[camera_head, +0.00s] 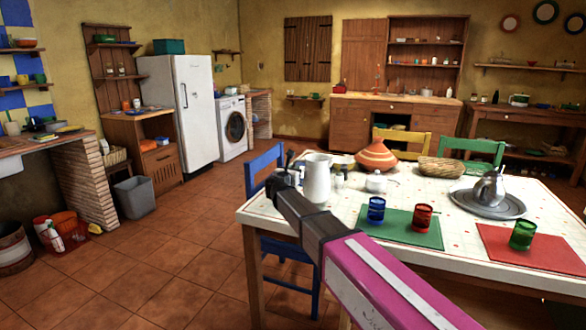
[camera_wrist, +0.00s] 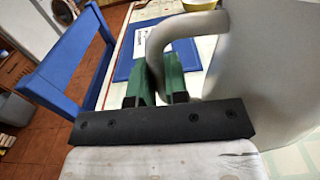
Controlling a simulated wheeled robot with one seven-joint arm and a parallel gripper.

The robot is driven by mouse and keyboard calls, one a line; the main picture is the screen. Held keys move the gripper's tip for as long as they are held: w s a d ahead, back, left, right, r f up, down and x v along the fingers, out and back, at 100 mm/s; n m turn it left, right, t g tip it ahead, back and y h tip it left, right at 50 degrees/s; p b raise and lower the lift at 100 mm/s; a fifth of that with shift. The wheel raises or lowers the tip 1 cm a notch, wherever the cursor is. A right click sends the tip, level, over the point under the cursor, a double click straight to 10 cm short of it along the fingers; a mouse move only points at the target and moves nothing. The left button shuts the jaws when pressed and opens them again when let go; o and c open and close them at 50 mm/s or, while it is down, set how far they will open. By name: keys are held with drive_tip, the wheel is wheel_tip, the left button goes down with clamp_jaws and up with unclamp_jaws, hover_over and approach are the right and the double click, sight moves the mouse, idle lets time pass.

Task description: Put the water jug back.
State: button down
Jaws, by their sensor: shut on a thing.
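The white water jug (camera_head: 317,180) is upright over the left end of the table (camera_head: 262,209). I cannot tell whether its base touches the tabletop. My gripper (camera_head: 293,168) is at the jug's left side. In the wrist view, my green fingers (camera_wrist: 157,82) are shut on the jug's pale handle (camera_wrist: 185,27). The jug's body (camera_wrist: 265,75) fills the right of that view. Its lower part is hidden there by my gripper's dark crossbar.
A tagine (camera_head: 376,157), a white teapot (camera_head: 376,183), a basket (camera_head: 441,168) and a kettle on a tray (camera_head: 490,212) stand on the table. Blue (camera_head: 376,211), red (camera_head: 423,218) and green (camera_head: 522,235) cups stand at the front. A blue chair (camera_head: 262,165) is at the left.

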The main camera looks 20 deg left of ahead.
drive_tip(key=shift+f, duration=1.25)
drive_tip(key=c, duration=1.1)
unclamp_jaws()
drive_tip(key=shift+s, duration=0.25)
drive_tip(key=s, duration=0.7)
drive_tip(key=s+a, duration=0.1)
drive_tip(key=s, duration=0.3)
drive_tip(key=shift+s, duration=0.3)
